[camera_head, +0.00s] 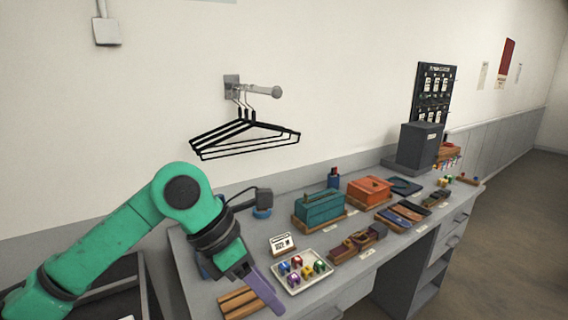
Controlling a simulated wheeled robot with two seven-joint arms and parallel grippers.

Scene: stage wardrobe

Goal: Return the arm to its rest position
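My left arm is green and comes in from the lower left, bent at an elbow. Its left gripper (263,290) points down and to the right over the near left end of the grey desk (357,289). A purple-grey finger shape extends from the dark wrist, beside a wooden block (238,303). Whether the fingers are apart, or hold anything, cannot be made out. My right arm and gripper are out of view.
A white tray (309,284) of coloured cubes lies just right of the gripper. A small card (282,243), a teal box (319,208) and an orange box (369,190) stand behind. Black hangers (245,136) hang from a wall peg.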

